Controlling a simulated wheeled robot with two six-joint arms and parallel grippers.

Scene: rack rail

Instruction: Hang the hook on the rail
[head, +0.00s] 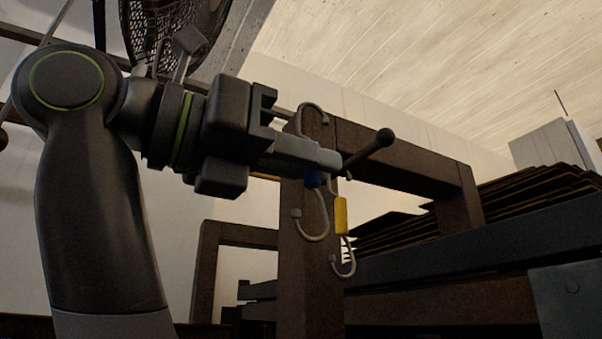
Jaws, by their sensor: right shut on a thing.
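The fingers hide the middle. A dark rail (366,153) with a ball end sticks out just beyond the fingertips; the rest of it is hidden behind the gripper. A second hook with a yellow sleeve (341,216) hangs beside the held one, its top close to the rail; the contact is unclear. I cannot tell whether the held hook touches the rail. My left gripper is not in view.
A brown upright post (296,270) stands behind the hooks, with a brown beam (400,160) running right from it. Stacked dark sheets (520,190) lie at the right above a dark shelf edge (470,258). A black mesh fan (172,25) is at the upper left.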

